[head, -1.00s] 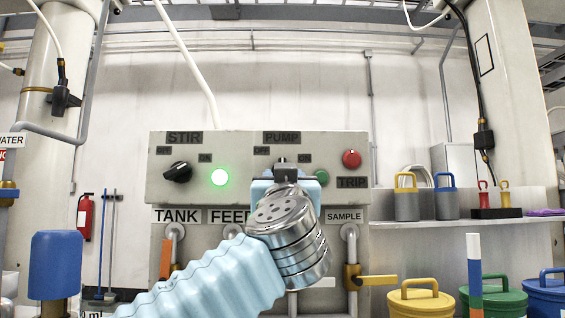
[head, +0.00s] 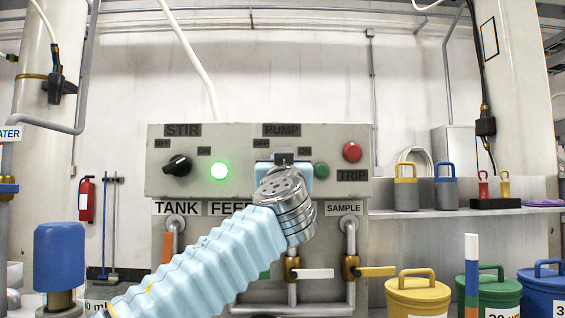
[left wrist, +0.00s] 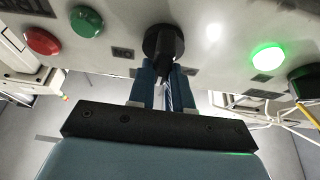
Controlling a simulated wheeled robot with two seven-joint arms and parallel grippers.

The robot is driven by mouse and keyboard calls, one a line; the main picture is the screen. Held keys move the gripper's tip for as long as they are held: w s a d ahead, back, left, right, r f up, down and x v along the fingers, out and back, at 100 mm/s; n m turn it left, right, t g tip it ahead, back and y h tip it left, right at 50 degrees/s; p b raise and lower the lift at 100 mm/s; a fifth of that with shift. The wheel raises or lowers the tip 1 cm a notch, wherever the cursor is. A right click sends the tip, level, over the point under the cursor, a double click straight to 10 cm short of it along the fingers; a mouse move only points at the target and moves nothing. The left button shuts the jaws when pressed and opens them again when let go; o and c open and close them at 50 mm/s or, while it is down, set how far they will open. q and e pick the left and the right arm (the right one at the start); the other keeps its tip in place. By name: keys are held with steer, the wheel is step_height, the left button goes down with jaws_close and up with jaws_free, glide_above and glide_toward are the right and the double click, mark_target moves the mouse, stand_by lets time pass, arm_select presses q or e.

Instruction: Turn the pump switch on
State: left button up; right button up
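The pump switch is a dark knob (head: 284,157) under the PUMP label on the grey panel, mostly hidden by my left gripper in the head view. In the left wrist view the pump switch (left wrist: 163,42) shows clearly, its bar pointing down toward my gripper. My left gripper (left wrist: 164,82) has its blue fingers close together on both sides of the bar's end, with a gap about the bar's width; they appear closed on it. In the head view my left gripper (head: 283,171) is at the panel. My right gripper is not in view.
Left of it are the STIR knob (head: 177,168) and a lit green lamp (head: 219,171). Close on the right are a dark green button (head: 321,170) and a red TRIP button (head: 352,152). Valves and pipes stand below the panel; lidded buckets (head: 418,292) stand at right.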

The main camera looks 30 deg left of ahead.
arm_select(q)
jaws_close()
steer(key=shift+m, duration=0.4)
steer(key=shift+w+d+f+m+h+p, duration=0.1)
steer(key=shift+m+h+p, duration=0.9)
steer(key=shift+m, duration=1.55)
steer(key=shift+s+r+m+h+p, duration=0.1)
steer(key=shift+m+h+p, duration=0.45)
steer(key=shift+m+h, duration=1.5)
steer(key=shift+w+d+f+m+h+p, duration=0.1)
steer(key=shift+m+h+p, duration=0.6)
steer(key=shift+m, duration=2.4)
steer(key=o, duration=0.6)
jaws_free()
